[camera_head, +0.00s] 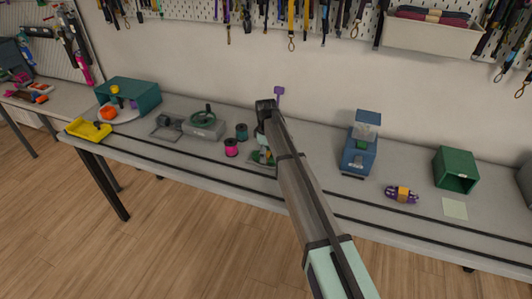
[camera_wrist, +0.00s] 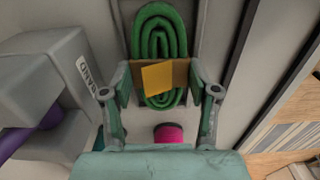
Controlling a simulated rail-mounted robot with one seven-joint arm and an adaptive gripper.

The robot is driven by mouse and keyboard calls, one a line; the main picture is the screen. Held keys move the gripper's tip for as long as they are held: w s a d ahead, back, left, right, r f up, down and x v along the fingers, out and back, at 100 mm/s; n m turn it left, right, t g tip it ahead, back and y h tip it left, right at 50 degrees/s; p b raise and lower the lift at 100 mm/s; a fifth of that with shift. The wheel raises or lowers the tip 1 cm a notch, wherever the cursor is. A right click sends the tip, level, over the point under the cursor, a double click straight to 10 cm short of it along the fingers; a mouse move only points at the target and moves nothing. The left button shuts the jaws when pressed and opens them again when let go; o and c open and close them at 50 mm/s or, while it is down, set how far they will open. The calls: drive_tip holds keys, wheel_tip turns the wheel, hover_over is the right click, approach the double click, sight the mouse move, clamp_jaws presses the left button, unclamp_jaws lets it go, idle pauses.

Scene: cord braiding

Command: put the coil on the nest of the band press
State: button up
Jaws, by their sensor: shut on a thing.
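In the wrist view a green coil (camera_wrist: 160,38) of looped cord, with a yellow-orange patch (camera_wrist: 165,77) across it, is between the fingers of my gripper (camera_wrist: 160,88). My gripper is shut on the coil. A grey block with lettering that appears to read "BAND", the band press (camera_wrist: 60,75), stands just left of my gripper in the wrist view, with a purple part (camera_wrist: 28,135) low at its side. The nest cannot be made out. In the head view my arm hides most of the press; a purple knob (camera_head: 279,91) shows behind the arm.
A pink spool (camera_head: 231,147) and a dark green spool (camera_head: 241,131) stand left of my arm. Further left is a grey device with a green wheel (camera_head: 203,125). Right are a blue machine (camera_head: 358,158), a purple-and-orange bundle (camera_head: 401,194) and an open green box (camera_head: 455,168).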

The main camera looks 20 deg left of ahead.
drive_tip(key=shift+f, duration=0.15)
drive_tip(key=o, duration=1.4)
wheel_tip(320, 180, up, 12)
drive_tip(key=b, duration=0.3)
drive_tip(key=shift+r, duration=0.2)
